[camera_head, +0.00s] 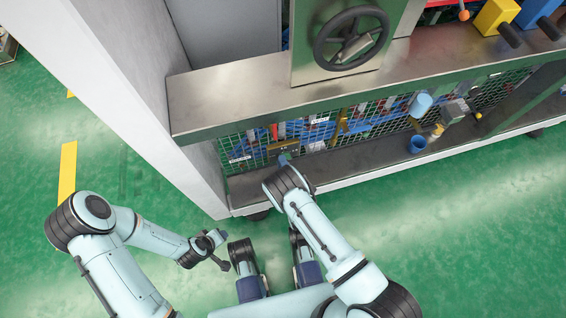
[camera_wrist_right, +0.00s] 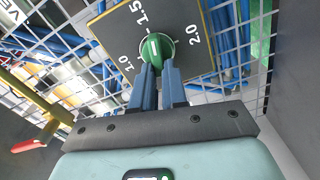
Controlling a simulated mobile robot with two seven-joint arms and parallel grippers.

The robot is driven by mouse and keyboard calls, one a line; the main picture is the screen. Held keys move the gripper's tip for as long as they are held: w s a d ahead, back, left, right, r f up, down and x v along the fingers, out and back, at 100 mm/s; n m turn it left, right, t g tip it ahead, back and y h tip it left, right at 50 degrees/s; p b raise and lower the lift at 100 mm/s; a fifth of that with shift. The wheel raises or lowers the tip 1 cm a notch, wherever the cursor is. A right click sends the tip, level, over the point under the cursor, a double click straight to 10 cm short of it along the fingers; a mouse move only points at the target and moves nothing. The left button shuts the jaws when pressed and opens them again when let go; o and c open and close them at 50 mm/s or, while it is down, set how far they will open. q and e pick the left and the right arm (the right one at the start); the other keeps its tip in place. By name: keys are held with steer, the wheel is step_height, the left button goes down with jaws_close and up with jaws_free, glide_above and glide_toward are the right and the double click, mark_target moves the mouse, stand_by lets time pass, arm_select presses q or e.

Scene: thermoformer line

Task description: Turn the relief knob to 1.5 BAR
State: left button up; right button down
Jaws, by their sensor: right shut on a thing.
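The relief knob (camera_wrist_right: 157,47) is a green knob on a dark plate (camera_wrist_right: 186,66) with a thin yellow edge. The plate carries white marks 1.0, 1.5 and 2.0. In the right wrist view, my right gripper (camera_wrist_right: 158,72) is shut on the knob, its two blue fingers covering the knob's lower part. The knob's upper end faces roughly towards the 1.5 mark; its exact setting is hard to read. In the head view, my right gripper (camera_head: 283,160) reaches the mesh front under the bench. My left gripper (camera_head: 222,250) hangs over the green floor, its fingers apart, empty.
Wire mesh (camera_head: 237,148) with blue hoses behind it surrounds the plate. A metal ledge (camera_head: 230,98) with a black handwheel (camera_head: 351,38) overhangs it. A blue cup (camera_head: 417,144) sits on the lower shelf to the right. A pale cabinet wall (camera_head: 130,95) stands left.

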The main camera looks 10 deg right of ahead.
arm_select(q)
steer(key=shift+w, duration=0.1)
arm_select(e)
steer(key=shift+w+f+n, duration=0.1)
steer(key=shift+n, duration=1.1)
steer(key=c, duration=1.2)
jaws_free()
steer(key=shift+d, duration=0.1)
arm_select(q)
steer(key=shift+f, duration=0.1)
arm_select(e)
steer(key=shift+o, duration=0.2)
steer(key=shift+f, duration=0.15)
